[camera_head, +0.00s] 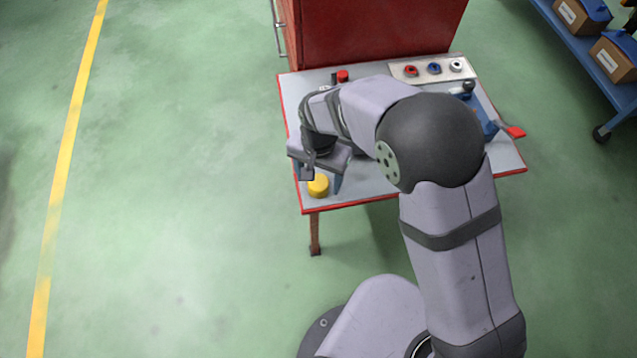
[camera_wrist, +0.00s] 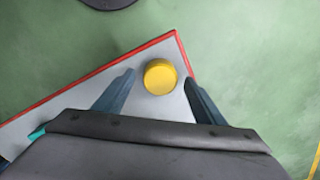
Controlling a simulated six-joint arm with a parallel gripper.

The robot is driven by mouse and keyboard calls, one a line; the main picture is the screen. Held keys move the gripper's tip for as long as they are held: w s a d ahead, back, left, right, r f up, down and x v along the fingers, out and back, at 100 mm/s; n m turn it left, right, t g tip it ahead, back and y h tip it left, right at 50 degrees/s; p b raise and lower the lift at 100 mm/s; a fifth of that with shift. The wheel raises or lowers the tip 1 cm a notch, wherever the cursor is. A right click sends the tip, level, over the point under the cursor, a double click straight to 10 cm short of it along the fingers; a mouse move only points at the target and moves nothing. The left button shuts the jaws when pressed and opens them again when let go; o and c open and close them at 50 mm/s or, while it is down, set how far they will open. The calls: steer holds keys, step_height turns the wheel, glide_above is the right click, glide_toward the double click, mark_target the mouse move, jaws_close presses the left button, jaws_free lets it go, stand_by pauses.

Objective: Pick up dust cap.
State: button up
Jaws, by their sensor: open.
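The dust cap looks to be the yellow round cap (camera_head: 318,186) near the front left corner of the grey, red-edged table (camera_head: 360,196). In the wrist view the yellow cap (camera_wrist: 160,77) lies between the two blue fingers, nearer the tips, with a gap on each side. My gripper (camera_wrist: 160,78) is open and points down over that corner. It also shows in the head view (camera_head: 319,185), its fingers on either side of the cap. I cannot tell how high the fingertips are above the tabletop.
A red cabinet (camera_head: 375,30) stands behind the table. A pale panel (camera_head: 425,78) with red, blue and white round parts lies at the back. A red cap (camera_head: 343,76) stands at the back left. A blue tool (camera_head: 487,122) is at the right, partly behind my arm.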

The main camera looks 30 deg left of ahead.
mark_target(319, 182)
steer(key=shift+f, duration=0.75)
steer(key=c, duration=1.2)
steer(key=shift+r, duration=0.15)
steer(key=shift+c, duration=0.2)
step_height(319, 182, up, 10)
steer(key=w+a+r+m+p, duration=0.1)
steer(key=w+r+p, duration=0.2)
steer(key=w+p, duration=0.2)
steer(key=w+r+m+p, duration=0.1)
steer(key=w+r+p, duration=0.1)
steer(key=w+p, duration=0.4)
steer(key=w+a+r+m+p, duration=0.1)
steer(key=w+r+m+p, duration=0.1)
steer(key=w+p, duration=0.4)
steer(key=shift+w+a+r, duration=0.15)
steer(key=shift+w+r, duration=0.3)
steer(key=shift+w, duration=0.05)
steer(key=shift+w+a+r, duration=0.15)
steer(key=shift+w+r, duration=0.25)
steer(key=shift+w, duration=0.1)
steer(key=shift+w+d+r+p, duration=0.1)
steer(key=shift+w+d+p, duration=0.25)
steer(key=shift+w, duration=0.35)
